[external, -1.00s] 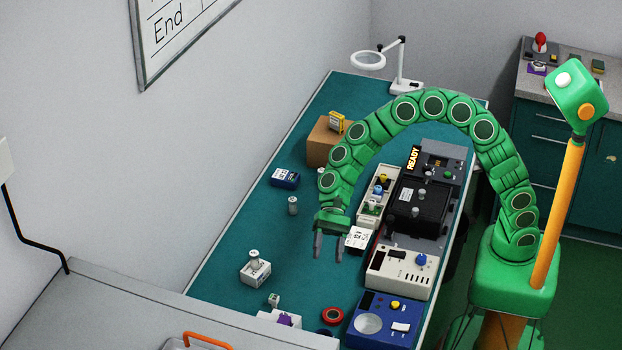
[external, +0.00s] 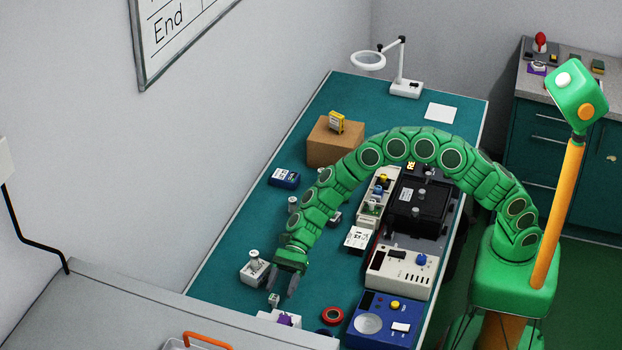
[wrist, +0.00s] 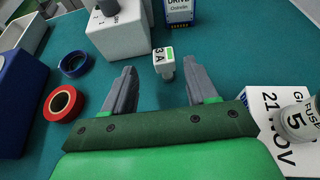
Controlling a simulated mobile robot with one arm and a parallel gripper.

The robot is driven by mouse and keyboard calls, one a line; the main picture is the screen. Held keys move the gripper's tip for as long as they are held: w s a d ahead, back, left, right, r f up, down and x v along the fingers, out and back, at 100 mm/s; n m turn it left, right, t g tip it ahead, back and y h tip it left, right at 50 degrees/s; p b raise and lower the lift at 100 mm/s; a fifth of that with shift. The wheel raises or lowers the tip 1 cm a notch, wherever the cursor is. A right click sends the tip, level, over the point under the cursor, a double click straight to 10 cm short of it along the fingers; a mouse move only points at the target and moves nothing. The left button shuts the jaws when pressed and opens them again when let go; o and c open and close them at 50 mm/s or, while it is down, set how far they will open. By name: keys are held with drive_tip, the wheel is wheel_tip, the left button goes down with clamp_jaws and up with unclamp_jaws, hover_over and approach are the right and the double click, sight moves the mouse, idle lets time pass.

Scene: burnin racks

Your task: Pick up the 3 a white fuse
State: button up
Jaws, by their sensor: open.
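The small white fuse (wrist: 164,62) marked "3 A", with a green patch, stands upright on the teal bench in the wrist view. It shows as a small pale block in the external view (external: 273,299). My gripper (wrist: 160,78) is open and empty. In the wrist view its two grey fingers lie left and right of the fuse's line, with the fuse a little beyond the tips. In the external view my gripper (external: 282,287) is low over the bench, close beside the fuse. I cannot tell how high the tips are above the bench.
A white box (wrist: 120,38) stands just beyond the fuse. Red tape (wrist: 62,103) and a blue device (external: 360,334) lie to the other side.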

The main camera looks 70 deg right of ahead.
sight(272, 302)
drive_tip(key=shift+w+x, duration=0.15)
drive_tip(key=shift+x, duration=1.45)
drive_tip(key=shift+w+x, duration=0.1)
drive_tip(key=shift+x, duration=1.55)
drive_tip(key=shift+r, duration=0.15)
drive_tip(key=c, duration=1)
drive_tip(key=shift+c, duration=0.2)
wheel_tip(272, 302, up, 4)
drive_tip(key=shift+s+d+f, duration=0.1)
drive_tip(key=s+d+r, duration=0.8)
drive_tip(key=s+r, duration=0.1)
drive_tip(key=s, duration=0.2)
